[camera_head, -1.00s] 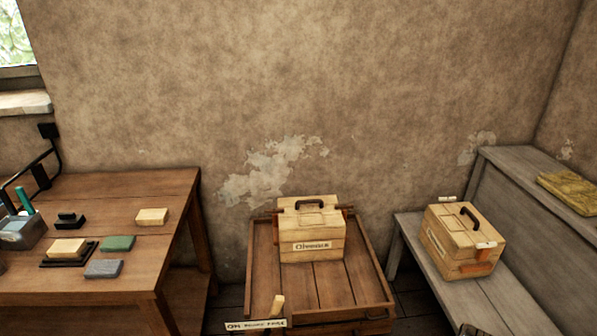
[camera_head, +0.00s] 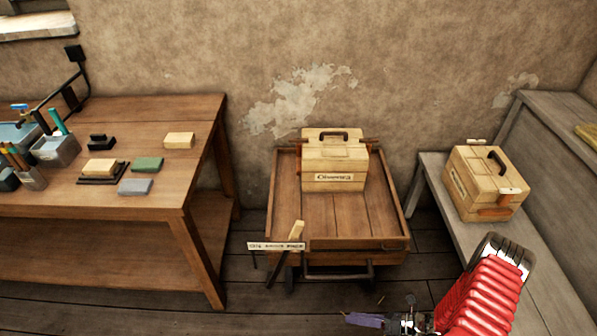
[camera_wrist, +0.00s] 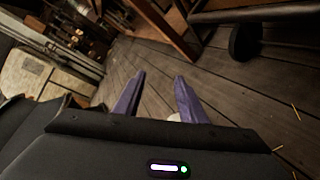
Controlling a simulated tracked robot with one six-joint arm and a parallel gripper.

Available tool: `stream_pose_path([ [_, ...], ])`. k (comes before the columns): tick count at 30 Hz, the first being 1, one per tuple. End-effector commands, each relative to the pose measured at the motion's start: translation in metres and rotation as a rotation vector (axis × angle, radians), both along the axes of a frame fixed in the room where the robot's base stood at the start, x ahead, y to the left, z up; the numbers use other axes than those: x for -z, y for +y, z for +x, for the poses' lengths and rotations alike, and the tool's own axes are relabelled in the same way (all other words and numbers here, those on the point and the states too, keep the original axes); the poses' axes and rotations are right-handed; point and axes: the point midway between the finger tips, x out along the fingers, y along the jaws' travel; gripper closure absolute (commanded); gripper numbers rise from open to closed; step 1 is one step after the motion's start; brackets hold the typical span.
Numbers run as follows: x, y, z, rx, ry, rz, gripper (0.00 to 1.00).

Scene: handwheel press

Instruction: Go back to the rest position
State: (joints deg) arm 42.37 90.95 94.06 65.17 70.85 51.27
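My gripper (camera_wrist: 158,78) shows in the wrist view as two purple fingers spread apart, with bare floor between them and nothing held. In the head view, part of my gripper (camera_head: 365,320) is at the bottom edge, low over the floor, in front of the wooden cart and below it in the picture. My red ribbed arm cover (camera_head: 485,297) is at the bottom right of the head view. The gripper touches nothing that I can see.
A wooden cart (camera_head: 380,220) carries a labelled wooden box (camera_head: 335,160). A similar box (camera_head: 484,182) stands on the grey bench (camera_head: 432,170) at right. A table (camera_head: 60,210) with blocks is at left. In the wrist view, a cart wheel (camera_wrist: 245,41) is near. Open plank floor lies between.

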Motion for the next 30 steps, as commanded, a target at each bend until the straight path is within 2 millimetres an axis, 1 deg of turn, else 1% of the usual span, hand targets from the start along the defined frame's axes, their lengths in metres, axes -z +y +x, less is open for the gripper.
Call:
stream_pose_path([
  [1,-0.012,-0.002,0.0,-0.049,-0.042,-0.029,0.63],
  [3,-0.025,-0.004,-0.001,-0.117,-0.097,-0.063,0.63],
  [18,-0.121,-0.02,-0.008,-0.566,-0.46,-0.269,0.63],
  [30,-0.195,-0.03,-0.011,-0.896,-0.714,-0.397,0.63],
])
